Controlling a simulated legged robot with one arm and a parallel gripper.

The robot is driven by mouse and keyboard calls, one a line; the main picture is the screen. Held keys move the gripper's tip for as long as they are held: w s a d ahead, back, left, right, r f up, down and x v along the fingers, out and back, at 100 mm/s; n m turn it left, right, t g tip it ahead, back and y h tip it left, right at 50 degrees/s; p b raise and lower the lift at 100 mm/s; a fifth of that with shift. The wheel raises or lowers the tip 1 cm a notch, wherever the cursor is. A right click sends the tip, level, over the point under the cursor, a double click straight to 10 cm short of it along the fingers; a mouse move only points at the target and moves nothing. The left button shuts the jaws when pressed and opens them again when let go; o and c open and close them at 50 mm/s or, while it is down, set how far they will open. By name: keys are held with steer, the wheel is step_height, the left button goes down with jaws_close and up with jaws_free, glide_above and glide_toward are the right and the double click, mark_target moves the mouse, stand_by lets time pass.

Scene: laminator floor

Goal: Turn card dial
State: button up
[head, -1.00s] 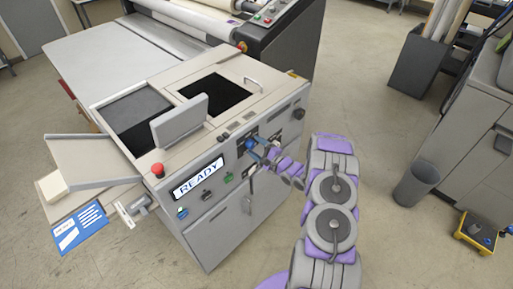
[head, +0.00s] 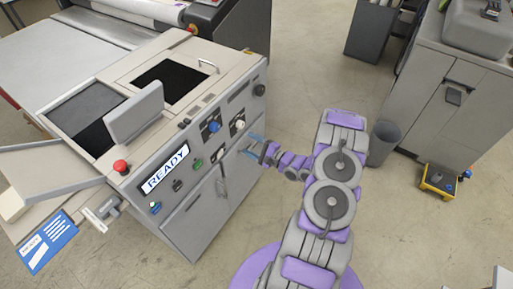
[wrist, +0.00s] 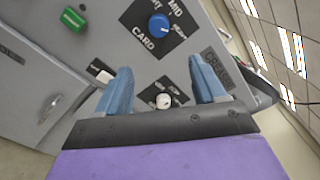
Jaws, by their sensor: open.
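The card dial is a blue round knob (wrist: 158,25) on a black plate labelled CARD and MID, just beyond my fingertips in the wrist view. Other words on the plate are partly cut off. In the head view the blue dial (head: 214,127) is on the machine's front panel. My gripper (wrist: 160,68) is open and empty, its two blue fingers pointing at the panel. A white knob (wrist: 163,101) on its own black plate shows between the fingers. In the head view my gripper (head: 248,144) is right of the blue dial and below the white knob (head: 239,124).
The machine (head: 207,200) has a READY display (head: 166,169), a red button (head: 121,166), a green switch (wrist: 74,18) and door handles. A grey bin (head: 383,143) and a yellow device (head: 439,181) stand at the right.

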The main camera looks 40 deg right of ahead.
steer(key=shift+v, duration=1.05)
